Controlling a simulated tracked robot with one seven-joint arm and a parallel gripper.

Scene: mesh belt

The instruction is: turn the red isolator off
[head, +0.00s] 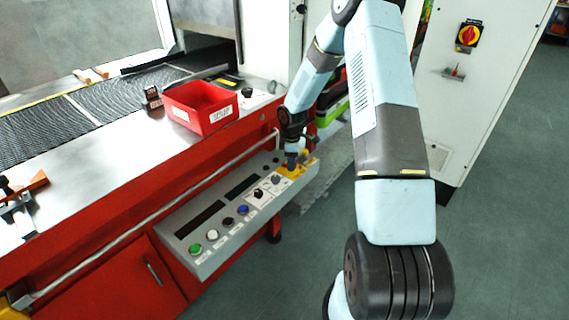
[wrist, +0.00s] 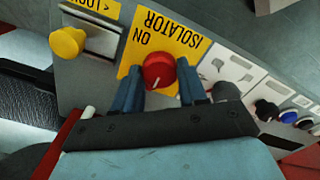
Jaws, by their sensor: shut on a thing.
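The red isolator knob (wrist: 158,68) sits on a yellow plate (wrist: 188,42) lettered ISOLATOR and ON, which appears upside down in the wrist view. A pale pointer mark on the knob faces the lower edge of that view, toward my gripper. My gripper (wrist: 160,78) has its two blue fingers on either side of the knob and is shut on it. In the head view my gripper (head: 291,160) is at the far right end of the grey control panel (head: 182,234), over the yellow plate (head: 291,173). The knob is hidden there.
A yellow knob (wrist: 67,42) stands beside the isolator plate. Several buttons, including a blue one (head: 243,210) and a green one (head: 195,249), line the panel. A red bin (head: 185,112) stands on the machine. Another red-and-yellow switch (head: 467,35) is on the cabinet.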

